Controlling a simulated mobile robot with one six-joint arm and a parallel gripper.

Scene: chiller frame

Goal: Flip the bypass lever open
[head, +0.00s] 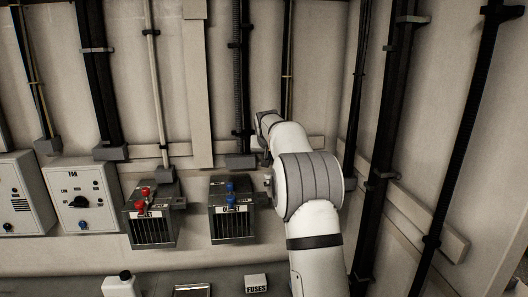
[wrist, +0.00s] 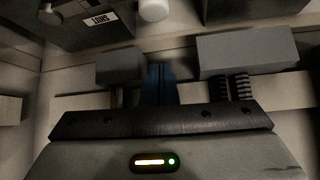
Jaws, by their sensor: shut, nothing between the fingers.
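In the wrist view, my gripper (wrist: 159,82) shows as two narrow dark blue fingers side by side. They are shut with nothing between them. A dark box (wrist: 95,22) with a small white label, which seems to read SHUT, is at the top left. A pale rounded knob (wrist: 153,10) is beside it at the top edge, apart from the fingers. I cannot tell if this knob belongs to the bypass lever. In the head view my arm covers part of the wall; neither my fingertips nor a clear bypass lever shows there.
The head view shows a box with red fittings (head: 152,226), a box with blue fittings (head: 232,221) left of my arm, and a FAN panel (head: 83,200). A FUSES box (head: 256,283) is at the bottom. In the wrist view, grey blocks (wrist: 246,52) (wrist: 121,66) flank the fingers.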

